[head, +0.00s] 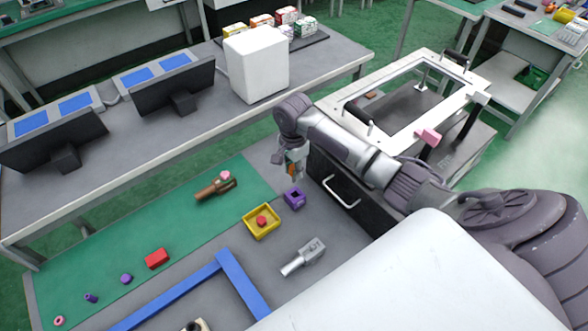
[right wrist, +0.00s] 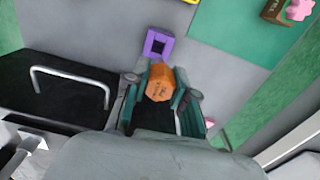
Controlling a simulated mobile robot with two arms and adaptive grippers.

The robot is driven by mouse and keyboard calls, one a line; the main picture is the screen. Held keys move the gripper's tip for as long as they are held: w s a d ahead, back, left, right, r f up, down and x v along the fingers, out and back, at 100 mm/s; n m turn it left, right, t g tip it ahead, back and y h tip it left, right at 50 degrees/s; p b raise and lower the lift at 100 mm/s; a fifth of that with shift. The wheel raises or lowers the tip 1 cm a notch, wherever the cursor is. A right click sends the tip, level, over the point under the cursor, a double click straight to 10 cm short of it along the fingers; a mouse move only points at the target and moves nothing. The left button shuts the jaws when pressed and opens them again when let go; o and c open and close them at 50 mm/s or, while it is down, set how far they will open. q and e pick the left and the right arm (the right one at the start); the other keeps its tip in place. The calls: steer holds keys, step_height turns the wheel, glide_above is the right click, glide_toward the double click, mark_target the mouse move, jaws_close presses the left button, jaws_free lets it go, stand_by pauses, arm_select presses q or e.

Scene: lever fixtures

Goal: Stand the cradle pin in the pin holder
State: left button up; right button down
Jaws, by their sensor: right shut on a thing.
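The cradle pin, an orange block-ended piece (right wrist: 159,82) with small lettering, sits between the fingers of my right gripper (right wrist: 160,92). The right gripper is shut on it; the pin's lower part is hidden. In the head view the right gripper (head: 295,163) hangs above the bench with a bit of orange showing. The pin holder looks to be the purple block with a dark square opening (head: 294,198). My left gripper is not in view.
A yellow tray (head: 246,226) with a red piece stands left of the holder. A brown piece with a pink knob (head: 213,188) and a grey fixture (head: 303,258) lie nearby. A black drawer with a silver handle (head: 341,194) is close on the right.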

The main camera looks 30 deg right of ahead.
mark_target(295, 191)
steer(key=f, duration=0.9)
steer(key=shift+s+d+f+b, duration=0.15)
steer(key=shift+d+b, duration=0.05)
steer(key=shift+b, duration=0.1)
steer(key=shift+f, duration=0.4)
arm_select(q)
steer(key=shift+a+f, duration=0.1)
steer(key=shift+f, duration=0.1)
arm_select(e)
steer(key=shift+f, duration=0.1)
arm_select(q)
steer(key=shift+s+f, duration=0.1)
arm_select(e)
steer(key=shift+f, duration=0.25)
steer(key=shift+s+a+f, duration=0.1)
steer(key=shift+s+f, duration=0.2)
steer(key=c, duration=1.1)
jaws_free()
steer(key=shift+f, duration=0.1)
steer(key=shift+o, duration=0.7)
steer(key=shift+w+f, duration=0.15)
steer(key=shift+f, duration=0.05)
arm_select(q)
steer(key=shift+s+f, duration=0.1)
arm_select(e)
steer(key=shift+r, duration=0.2)
